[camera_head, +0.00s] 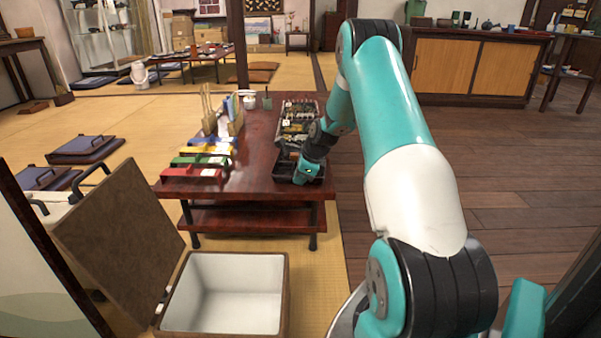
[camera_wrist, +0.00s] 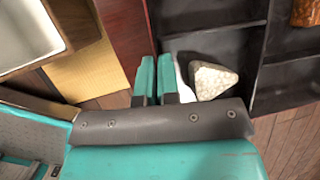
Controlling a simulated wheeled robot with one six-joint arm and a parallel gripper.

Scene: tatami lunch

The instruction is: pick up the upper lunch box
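Dark compartmented lunch boxes lie along the right side of the low red table. The far one (camera_head: 299,112) holds several pieces of food. The near one (camera_head: 285,169) is mostly dark and partly hidden by my wrist. In the wrist view, a black lunch box (camera_wrist: 222,45) with dividers fills the upper right, with a white triangular piece (camera_wrist: 212,81) inside. My gripper (camera_wrist: 157,65) is at the box's left wall, its teal fingers close together with the thin wall between them. I cannot tell whether boxes are stacked.
The red table (camera_head: 256,148) also holds coloured boxes (camera_head: 200,160) at its left side. An open crate (camera_head: 272,331) with a white inside stands on the floor in front, lid raised to its left. Wooden floor to the right is clear.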

